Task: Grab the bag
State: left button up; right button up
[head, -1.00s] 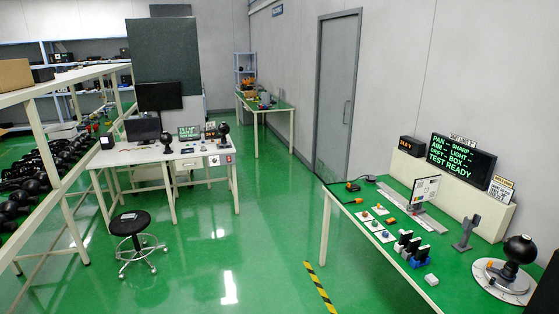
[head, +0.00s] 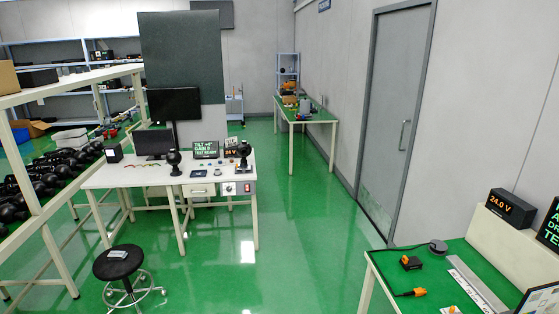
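I cannot make out a bag clearly in the head view. Small orange and grey items (head: 291,100) sit on the far green-topped table (head: 322,116) by the back wall; they are too small to tell what they are. Neither of my grippers shows in the head view.
A white workbench (head: 103,180) with monitors and a round black stool (head: 118,262) stand at left. A shelf (head: 60,90) with black round devices is at far left. A green-topped table (head: 440,265) is at lower right. The green floor (head: 300,230) between is clear.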

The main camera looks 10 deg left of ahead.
aim_at(117, 256)
jog(key=u, duration=0.55)
jog(key=i, duration=1.85)
jog(key=u, duration=1.75)
jog(key=i, duration=1.25)
jog(key=u, duration=0.65)
